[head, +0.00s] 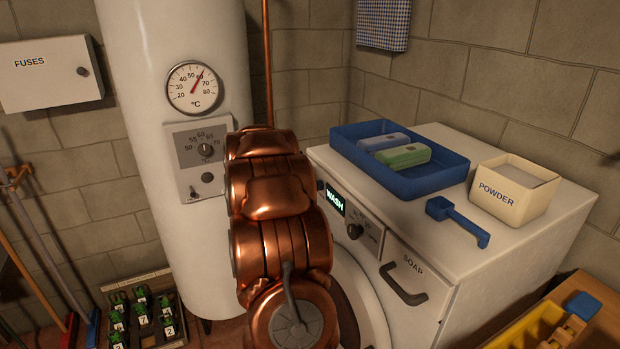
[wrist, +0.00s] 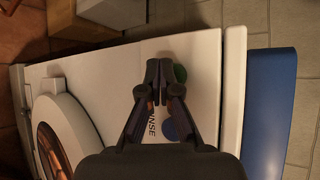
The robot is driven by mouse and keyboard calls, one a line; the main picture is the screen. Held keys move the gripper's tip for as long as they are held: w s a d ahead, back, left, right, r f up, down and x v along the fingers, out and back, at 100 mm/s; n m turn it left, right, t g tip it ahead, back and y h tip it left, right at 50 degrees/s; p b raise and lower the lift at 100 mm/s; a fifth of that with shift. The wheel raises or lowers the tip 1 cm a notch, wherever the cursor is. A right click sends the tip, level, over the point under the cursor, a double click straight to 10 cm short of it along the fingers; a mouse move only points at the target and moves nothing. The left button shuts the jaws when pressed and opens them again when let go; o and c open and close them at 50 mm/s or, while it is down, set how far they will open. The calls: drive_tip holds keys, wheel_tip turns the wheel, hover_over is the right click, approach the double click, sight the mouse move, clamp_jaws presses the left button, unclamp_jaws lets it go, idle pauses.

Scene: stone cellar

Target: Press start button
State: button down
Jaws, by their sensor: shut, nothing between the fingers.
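The washing machine (head: 480,270) stands at the right in the head view, with a lit display (head: 335,199) reading WASH, a dark knob (head: 355,231) and a SOAP drawer (head: 412,272). In the wrist view my gripper (wrist: 160,68) is shut and empty, its fingertips over the white front panel (wrist: 95,75). A green round button (wrist: 180,73) shows just right of the fingertips. A blue round button (wrist: 170,130), beside partly covered lettering that seems to read RINSE, lies by the right finger. No START label is readable.
On the machine top are a blue tray (head: 440,181) with two bars, a blue scoop (head: 460,220) and a POWDER box (head: 513,188). A white boiler (head: 130,90) stands left of the machine. The round door (wrist: 47,108) lies left in the wrist view.

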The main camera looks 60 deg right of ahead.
drive_tip(key=w+a, duration=0.3)
drive_tip(key=a, duration=0.2)
drive_tip(key=shift+w, duration=0.2)
idle(0.4)
idle(0.8)
